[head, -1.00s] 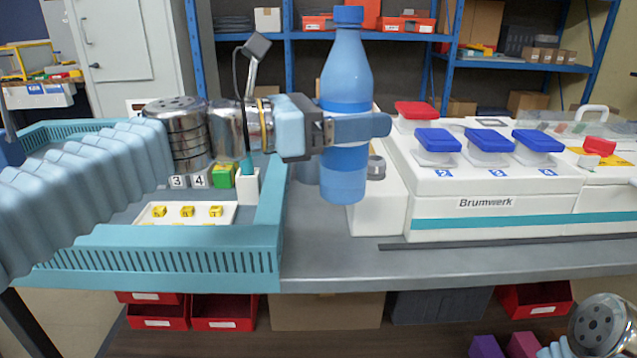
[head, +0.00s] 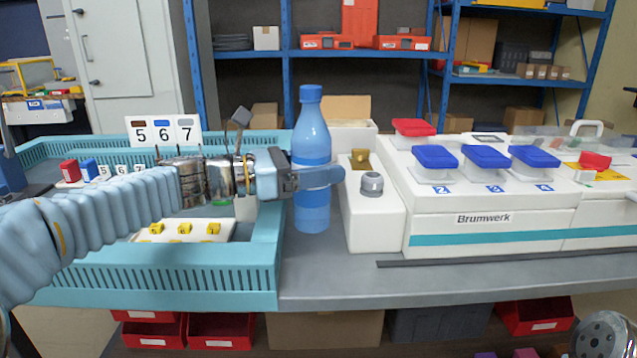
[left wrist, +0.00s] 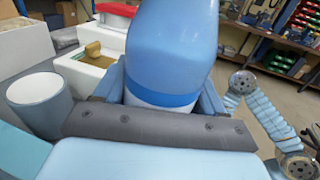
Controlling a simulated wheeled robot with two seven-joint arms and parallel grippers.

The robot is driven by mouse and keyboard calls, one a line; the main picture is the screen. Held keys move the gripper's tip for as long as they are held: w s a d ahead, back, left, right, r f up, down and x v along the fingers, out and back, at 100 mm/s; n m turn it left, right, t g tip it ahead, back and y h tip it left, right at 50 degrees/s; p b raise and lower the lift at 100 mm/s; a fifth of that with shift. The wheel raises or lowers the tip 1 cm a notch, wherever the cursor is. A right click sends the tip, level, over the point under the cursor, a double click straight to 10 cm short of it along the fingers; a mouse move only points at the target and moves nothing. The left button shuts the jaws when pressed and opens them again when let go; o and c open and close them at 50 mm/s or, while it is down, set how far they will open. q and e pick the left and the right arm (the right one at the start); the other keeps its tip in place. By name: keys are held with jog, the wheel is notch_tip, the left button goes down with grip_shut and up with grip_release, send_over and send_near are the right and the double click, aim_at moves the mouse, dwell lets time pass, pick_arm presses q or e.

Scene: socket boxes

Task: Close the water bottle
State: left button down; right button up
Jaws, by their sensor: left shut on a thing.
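The blue water bottle (head: 311,165) is upright at the middle of the head view. Its narrow top (head: 310,93) is the same blue; I cannot tell whether this is a separate cap. My left gripper (head: 318,178) is shut around the bottle's middle. The bottle's base is low over the grey bench (head: 330,283); I cannot tell whether it touches. In the left wrist view the bottle (left wrist: 172,50) stands between the fingers, its top cut off. My right arm shows only partly, without its fingers.
Right of the bottle is a white block (head: 372,225) with a grey knob (head: 371,184) and a brass piece (head: 360,160). Farther right is a white unit (head: 500,200) with blue-lidded boxes. A turquoise tray (head: 265,262) is at left. A pale cylinder (left wrist: 38,100) is near the bottle.

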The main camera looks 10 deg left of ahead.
pick_arm(q)
notch_tip(320, 180, down, 3)
jog(key=shift+w+f, duration=0.1)
jog(key=shift+f+b, duration=0.1)
jog(key=shift+b, duration=0.25)
